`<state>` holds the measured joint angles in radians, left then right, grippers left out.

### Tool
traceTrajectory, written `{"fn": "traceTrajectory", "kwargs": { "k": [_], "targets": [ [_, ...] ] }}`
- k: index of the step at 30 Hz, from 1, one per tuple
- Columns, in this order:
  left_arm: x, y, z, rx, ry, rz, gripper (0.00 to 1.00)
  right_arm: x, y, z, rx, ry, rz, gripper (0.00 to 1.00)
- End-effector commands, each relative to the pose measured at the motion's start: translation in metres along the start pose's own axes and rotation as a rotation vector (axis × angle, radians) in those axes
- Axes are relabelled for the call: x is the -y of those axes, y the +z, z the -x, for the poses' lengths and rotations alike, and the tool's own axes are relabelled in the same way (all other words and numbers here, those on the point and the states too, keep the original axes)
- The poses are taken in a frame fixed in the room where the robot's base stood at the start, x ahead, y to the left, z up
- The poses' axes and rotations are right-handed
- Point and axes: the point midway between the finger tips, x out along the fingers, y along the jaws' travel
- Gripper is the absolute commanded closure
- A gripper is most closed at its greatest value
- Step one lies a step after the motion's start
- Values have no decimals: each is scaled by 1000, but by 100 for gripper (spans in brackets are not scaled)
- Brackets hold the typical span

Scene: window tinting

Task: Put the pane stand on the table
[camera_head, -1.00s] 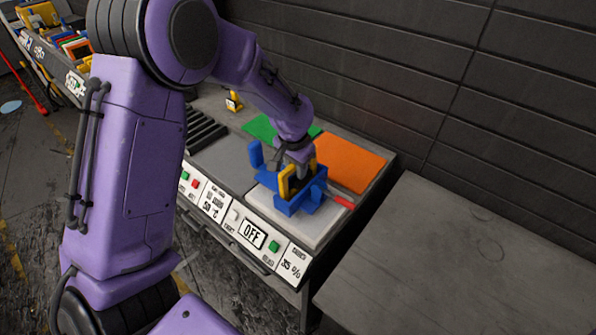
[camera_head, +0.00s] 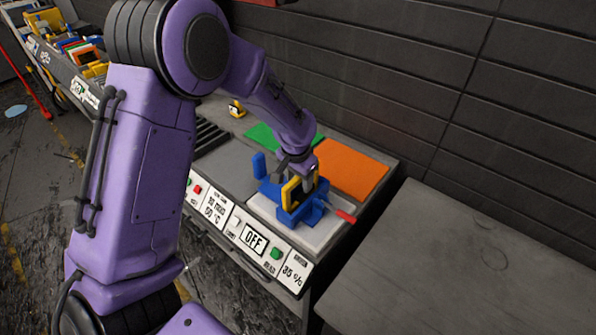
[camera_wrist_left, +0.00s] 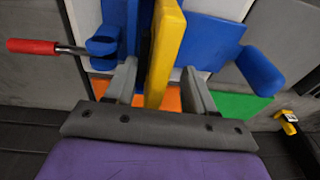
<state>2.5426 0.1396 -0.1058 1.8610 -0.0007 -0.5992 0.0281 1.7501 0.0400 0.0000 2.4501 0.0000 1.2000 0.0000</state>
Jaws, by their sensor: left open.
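The pane stand (camera_head: 290,215) is blue with a yellow upright plate (camera_head: 291,190) and a blue post at its left. It appears to rest on the pale pad (camera_head: 262,207) on the table, near the front right corner. My left gripper (camera_head: 301,172) is right above it. In the left wrist view my left gripper (camera_wrist_left: 160,82) is open, one finger on each side of the yellow plate (camera_wrist_left: 166,45), with visible gaps. The blue stand (camera_wrist_left: 208,42) fills the area behind it. My arm and fingers hide part of the stand. My right gripper is not in view.
A control panel (camera_head: 253,239) reading OFF runs along the front. A bare grey table (camera_head: 470,260) stands at right, a dark wall (camera_head: 440,90) behind.

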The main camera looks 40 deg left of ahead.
Motion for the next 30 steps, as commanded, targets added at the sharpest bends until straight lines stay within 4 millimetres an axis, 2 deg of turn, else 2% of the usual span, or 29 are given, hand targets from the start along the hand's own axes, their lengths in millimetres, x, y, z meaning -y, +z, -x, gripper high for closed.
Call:
{"fn": "traceTrajectory", "kwargs": {
  "k": [9,15,20,30],
  "targets": [
    [0,-1,76,-8,-1,1,46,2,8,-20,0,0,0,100],
    [0,0,108,-3,0,1,46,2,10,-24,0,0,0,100],
    [0,0,113,0,0,0,46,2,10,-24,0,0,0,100],
    [0,0,112,0,0,1,46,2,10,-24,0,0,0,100]
  ]
}}
